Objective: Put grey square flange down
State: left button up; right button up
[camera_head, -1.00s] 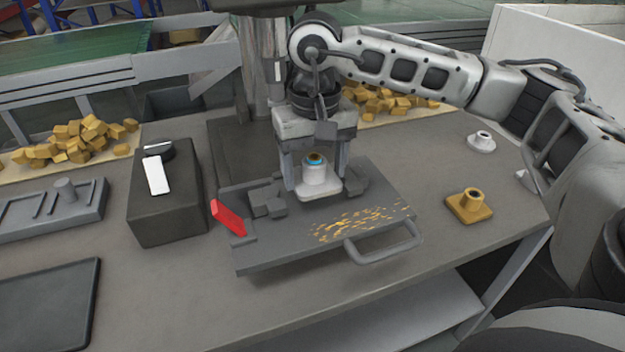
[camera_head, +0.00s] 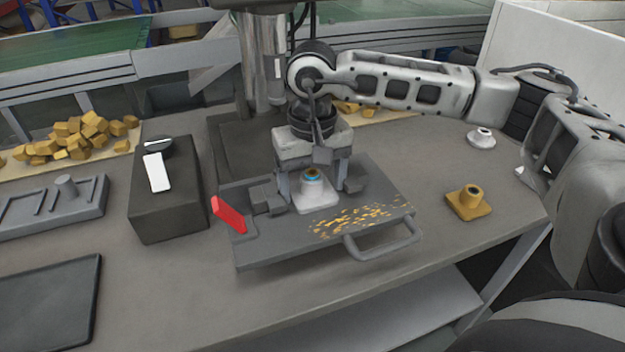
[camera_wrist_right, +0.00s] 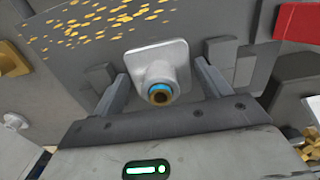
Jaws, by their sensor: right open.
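The grey square flange (camera_head: 314,195) has a pale square base and a neck with a blue ring and a brass-coloured bore. It sits on the dark grey plate (camera_head: 290,252) with the handle, between its clamp blocks, neck up. My right gripper (camera_head: 313,194) is above it with its fingers open, one on each side of the flange. In the right wrist view the flange (camera_wrist_right: 154,65) lies between the spread fingertips, with a gap on each side. My left gripper is not in view.
A red lever (camera_head: 228,215) stands at the plate's left edge. A dark box (camera_head: 168,205) is left of it. A yellow flange (camera_head: 468,203) and a pale round flange (camera_head: 481,138) stand to the right. Brass chips lie on the plate's front part.

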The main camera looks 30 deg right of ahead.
notch_tip(320, 180, up, 12)
jog(key=shift+r+b, duration=0.2)
jog(key=shift+b, duration=0.15)
dwell(0.5)
